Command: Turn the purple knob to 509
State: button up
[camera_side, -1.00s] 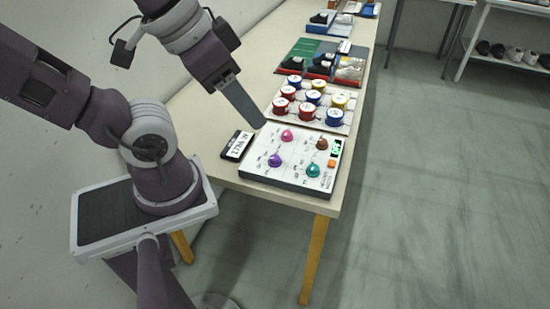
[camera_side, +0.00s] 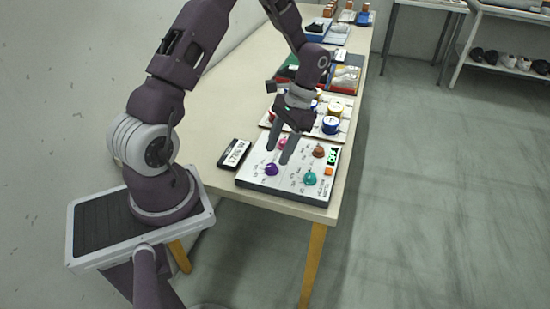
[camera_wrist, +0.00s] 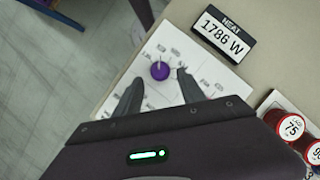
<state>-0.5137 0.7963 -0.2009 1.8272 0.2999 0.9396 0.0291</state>
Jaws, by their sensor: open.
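The purple knob (camera_side: 271,169) sits at the front left of a white panel (camera_side: 252,183) on the table. In the wrist view the purple knob (camera_wrist: 160,70) shows a pointer line and lies ahead of and between the fingertips. My gripper (camera_side: 283,155) is open and empty above the panel, a little right of and apart from the knob. In the wrist view its two fingers (camera_wrist: 158,82) are spread, with the panel below. A brown knob (camera_side: 319,151) and a teal knob (camera_side: 310,178) are on the panel.
Behind are red, yellow and blue round pieces (camera_side: 331,124) and trays.

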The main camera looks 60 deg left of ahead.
aim_at(273, 166)
jog(key=x, duration=0.3)
jog(key=shift+f, duration=0.1)
grip_shut()
jog(key=shift+m, duration=0.3)
jog(key=m, duration=0.1)
jog(key=m+y, duration=0.1)
jog(key=m, duration=0.1)
jog(key=shift+d+y, duration=0.25)
jog(key=shift+y, duration=0.05)
jog(key=shift+s+d+m+t+y, duration=0.1)
jog(key=shift+m+t+y, duration=0.2)
jog(key=shift+m, duration=0.75)
jog(key=shift+d+m+t+y, duration=0.1)
jog(key=shift+m+t+y, duration=0.15)
jog(key=shift+m, duration=0.8)
grip_release()
